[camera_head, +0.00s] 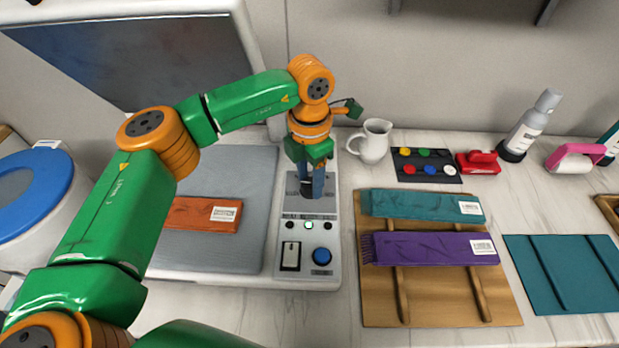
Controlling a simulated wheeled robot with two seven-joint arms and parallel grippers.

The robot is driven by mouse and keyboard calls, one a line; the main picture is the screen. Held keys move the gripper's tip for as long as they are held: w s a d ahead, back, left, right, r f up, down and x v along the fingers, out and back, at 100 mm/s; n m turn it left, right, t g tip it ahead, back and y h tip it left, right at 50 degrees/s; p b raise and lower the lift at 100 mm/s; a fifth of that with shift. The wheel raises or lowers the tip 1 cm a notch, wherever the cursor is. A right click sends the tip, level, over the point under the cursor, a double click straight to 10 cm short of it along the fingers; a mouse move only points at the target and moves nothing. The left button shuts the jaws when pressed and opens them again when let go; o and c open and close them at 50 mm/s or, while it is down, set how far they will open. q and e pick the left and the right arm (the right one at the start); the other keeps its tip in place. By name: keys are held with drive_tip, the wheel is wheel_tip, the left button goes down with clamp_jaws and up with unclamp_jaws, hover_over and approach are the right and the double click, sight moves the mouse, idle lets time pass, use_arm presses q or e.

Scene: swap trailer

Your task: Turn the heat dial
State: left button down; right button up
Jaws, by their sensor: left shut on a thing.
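The heat press control panel (323,268) sits in the middle of the picture. Its dark heat dial (309,194) is at the panel's upper part, mostly hidden by my gripper. My left gripper (312,190) points down from above, with its fingers shut around the dial. The way the dial points cannot be made out. My right gripper is not in view.
A grey press bed (240,185) with an orange cloth (203,214) lies left of the panel. To the right are a white jug (374,141), a wooden rack (380,305) with teal (420,204) and purple (430,248) cloths, and a teal mat (570,275).

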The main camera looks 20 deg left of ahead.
use_arm(q)
drive_tip(key=m+b, duration=0.1)
drive_tip(key=m, duration=2)
drive_tip(key=shift+f+m, duration=0.1)
drive_tip(key=shift+m, duration=0.3)
idle(0.3)
drive_tip(key=shift+c, duration=1.6)
unclamp_jaws()
